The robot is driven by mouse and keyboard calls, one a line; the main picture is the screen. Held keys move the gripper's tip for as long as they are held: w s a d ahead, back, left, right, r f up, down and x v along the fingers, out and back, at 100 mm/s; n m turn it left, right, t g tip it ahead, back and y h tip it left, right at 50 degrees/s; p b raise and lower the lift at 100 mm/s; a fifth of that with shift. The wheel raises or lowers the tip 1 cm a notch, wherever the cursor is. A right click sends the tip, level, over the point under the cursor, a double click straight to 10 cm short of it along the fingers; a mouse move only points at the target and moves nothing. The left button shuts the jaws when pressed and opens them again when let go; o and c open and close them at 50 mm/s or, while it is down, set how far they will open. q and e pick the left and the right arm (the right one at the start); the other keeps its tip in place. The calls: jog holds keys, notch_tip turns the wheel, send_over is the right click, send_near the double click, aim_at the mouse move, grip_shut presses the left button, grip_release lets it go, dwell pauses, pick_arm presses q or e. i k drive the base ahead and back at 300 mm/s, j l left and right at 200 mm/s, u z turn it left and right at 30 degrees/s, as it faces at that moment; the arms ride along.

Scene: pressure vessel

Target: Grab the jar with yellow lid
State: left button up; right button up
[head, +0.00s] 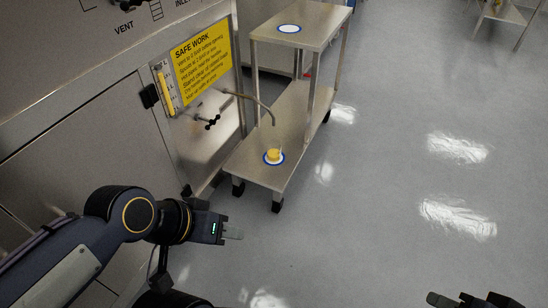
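A small jar with a yellow lid (273,154) stands on a white disc with a blue rim (267,161) on the lower shelf of a steel cart. My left gripper (238,234) is in front of the cart, below the jar in the picture and clear of it. Its fingers show edge-on, so I cannot tell whether it is open or shut. My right gripper (470,300) shows only in part at the bottom right edge, far from the jar. Its opening cannot be judged.
The steel cart (300,105) has an upper shelf (310,22) with another blue-rimmed disc (289,29) above the lower one. A bent spout (262,104) reaches over the lower shelf from the steel cabinet (80,140) at left.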

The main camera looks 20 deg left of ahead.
aim_at(273, 146)
jog(key=i+u, duration=0.1)
jog(key=u, duration=0.35)
jog(key=i+j+u, duration=0.1)
jog(key=u, duration=0.35)
jog(key=i+l+u, duration=0.2)
jog(key=i, duration=0.3)
jog(key=i+u, duration=0.15)
jog(key=i, duration=0.35)
jog(key=i+l+u, duration=0.2)
jog(key=i, duration=0.25)
